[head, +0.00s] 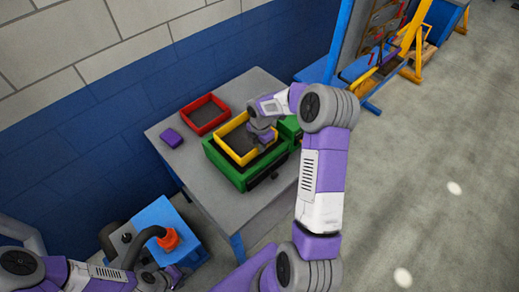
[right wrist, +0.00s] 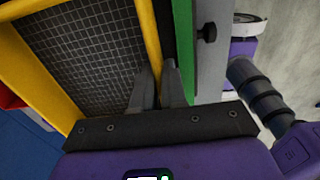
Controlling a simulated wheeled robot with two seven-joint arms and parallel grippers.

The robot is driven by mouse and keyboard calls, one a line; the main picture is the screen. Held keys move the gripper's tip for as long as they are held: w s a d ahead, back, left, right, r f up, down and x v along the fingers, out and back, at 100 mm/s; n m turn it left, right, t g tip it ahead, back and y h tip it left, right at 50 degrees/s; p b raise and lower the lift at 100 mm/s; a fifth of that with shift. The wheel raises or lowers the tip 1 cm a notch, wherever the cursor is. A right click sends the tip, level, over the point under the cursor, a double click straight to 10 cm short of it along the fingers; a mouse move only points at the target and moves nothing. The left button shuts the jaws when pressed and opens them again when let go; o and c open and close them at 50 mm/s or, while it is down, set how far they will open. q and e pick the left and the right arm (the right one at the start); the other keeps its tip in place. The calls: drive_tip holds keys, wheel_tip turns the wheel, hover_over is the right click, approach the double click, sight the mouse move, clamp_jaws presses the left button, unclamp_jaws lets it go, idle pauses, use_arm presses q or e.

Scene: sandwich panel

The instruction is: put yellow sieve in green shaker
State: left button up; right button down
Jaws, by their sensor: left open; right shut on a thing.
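The yellow sieve (head: 229,152), a square frame with a dark mesh, is over the green shaker (head: 222,170) on the grey table. Its frame and mesh fill the left of the right wrist view (right wrist: 85,50). My right gripper (head: 262,136) is shut on the sieve's wall; its fingers (right wrist: 158,88) are beside the shaker's green edge (right wrist: 184,50). I cannot tell whether the sieve rests in the shaker or hovers just above it. My arm hides part of the shaker's right end. My left gripper (head: 160,278) is open, low at the left, away from the table.
A red sieve (head: 203,115) and a small purple block (head: 171,138) lie on the grey table (head: 230,205) behind and left of the shaker. A blue machine with an orange part (head: 167,238) stands at the lower left. A block wall is behind; open floor is at the right.

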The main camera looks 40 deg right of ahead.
drive_tip(key=shift+f, duration=1.4)
drive_tip(key=shift+f, duration=0.1)
drive_tip(key=c, duration=1.5)
unclamp_jaws()
drive_tip(key=shift+o, duration=0.2)
wheel_tip(320, 180, up, 12)
drive_tip(key=shift+r+p, duration=0.15)
drive_tip(key=shift+p, duration=0.3)
